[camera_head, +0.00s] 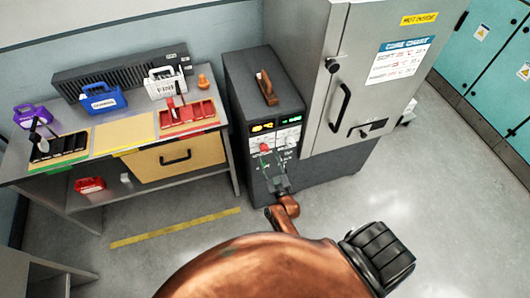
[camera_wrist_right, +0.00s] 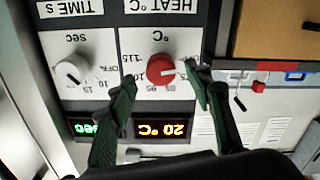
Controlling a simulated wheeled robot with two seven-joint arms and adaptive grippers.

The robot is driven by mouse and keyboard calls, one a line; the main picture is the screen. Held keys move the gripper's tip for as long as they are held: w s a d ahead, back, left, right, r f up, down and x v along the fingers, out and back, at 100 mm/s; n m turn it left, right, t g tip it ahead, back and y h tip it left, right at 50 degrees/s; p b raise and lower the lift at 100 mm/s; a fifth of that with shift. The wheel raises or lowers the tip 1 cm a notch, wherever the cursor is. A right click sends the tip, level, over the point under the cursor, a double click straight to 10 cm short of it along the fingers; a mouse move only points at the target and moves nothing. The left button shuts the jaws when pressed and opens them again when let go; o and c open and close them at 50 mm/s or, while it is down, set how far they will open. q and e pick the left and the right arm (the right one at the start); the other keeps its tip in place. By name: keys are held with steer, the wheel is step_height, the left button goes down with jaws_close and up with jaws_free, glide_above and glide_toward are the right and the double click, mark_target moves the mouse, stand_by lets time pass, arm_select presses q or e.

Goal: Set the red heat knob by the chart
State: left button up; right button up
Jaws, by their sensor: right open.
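The red heat knob (camera_head: 264,147) sits on the front panel of the dark cabinet. In the right wrist view, which is upside down, the red knob (camera_wrist_right: 160,70) has a pale pointer towards the picture's right. The amber display (camera_wrist_right: 163,129) reads 20 °C. My right gripper (camera_head: 278,180) is open just below the knob in the head view. In the wrist view its fingers (camera_wrist_right: 160,80) lie on either side of the knob; I cannot tell whether they touch it. The right finger hides part of the scale. The cure chart (camera_head: 402,60) is on the grey door; its rows are too small to read surely. My left gripper is out of view.
A white time knob (camera_wrist_right: 72,72) is beside the red one, with a green display (camera_wrist_right: 92,128). A brown-handled tool (camera_head: 266,88) lies on the cabinet top. The workbench (camera_head: 125,132) at left carries a red tray (camera_head: 190,116) and coloured containers. Floor in front is open.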

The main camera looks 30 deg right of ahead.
mark_target(266, 152)
steer(key=shift+b+x, duration=0.65)
steer(key=shift+x, duration=1.6)
steer(key=shift+c, duration=0.2)
steer(key=c, duration=1.1)
